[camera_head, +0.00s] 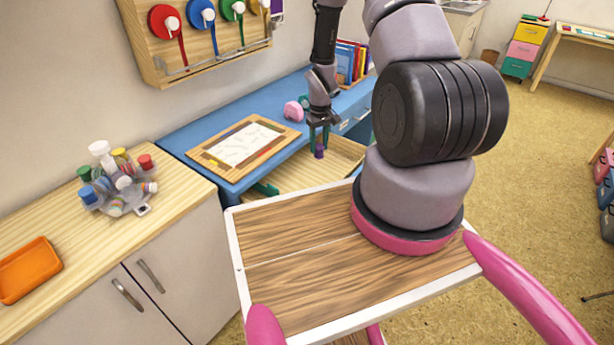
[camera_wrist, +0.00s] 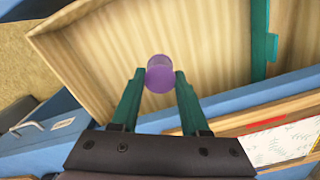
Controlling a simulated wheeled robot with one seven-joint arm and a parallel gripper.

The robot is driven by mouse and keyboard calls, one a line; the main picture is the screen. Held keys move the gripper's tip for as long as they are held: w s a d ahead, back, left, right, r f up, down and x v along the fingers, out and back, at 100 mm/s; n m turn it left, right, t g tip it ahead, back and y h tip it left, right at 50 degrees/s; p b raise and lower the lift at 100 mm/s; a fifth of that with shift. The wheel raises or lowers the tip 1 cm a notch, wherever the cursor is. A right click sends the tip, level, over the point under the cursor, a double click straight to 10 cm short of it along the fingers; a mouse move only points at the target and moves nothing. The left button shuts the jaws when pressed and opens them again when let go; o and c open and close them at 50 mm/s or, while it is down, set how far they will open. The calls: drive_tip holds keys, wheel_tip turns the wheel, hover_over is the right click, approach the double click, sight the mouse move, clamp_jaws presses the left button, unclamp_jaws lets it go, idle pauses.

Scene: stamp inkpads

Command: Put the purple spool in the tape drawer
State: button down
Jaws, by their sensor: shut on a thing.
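The purple spool (camera_head: 319,154) hangs at the tips of my gripper (camera_head: 319,136) in the head view. In the wrist view the purple spool (camera_wrist: 160,76) sits between the two green fingertips of my gripper (camera_wrist: 160,84), which are shut on it. The open tape drawer (camera_head: 300,172) is a pale wooden box pulled out from the blue desk. The spool is over the drawer's interior. In the wrist view the bare drawer floor (camera_wrist: 110,55) lies behind the spool; its height above the floor is hard to tell.
A framed paper board (camera_head: 243,146) and a pink object (camera_head: 293,111) lie on the blue desk (camera_head: 190,135). A bottle carousel (camera_head: 120,185) and an orange tray (camera_head: 28,270) stand on the left cabinet.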

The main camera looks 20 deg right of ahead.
sight(320, 155)
wheel_tip(320, 155, down, 5)
drive_tip(key=shift+s+d+r, duration=0.1)
drive_tip(key=shift+d, duration=0.05)
drive_tip(key=shift+f, duration=2.4)
drive_tip(key=shift+f, duration=0.1)
drive_tip(key=shift+c, duration=2)
unclamp_jaws()
wheel_tip(320, 155, up, 12)
drive_tip(key=shift+r, duration=0.1)
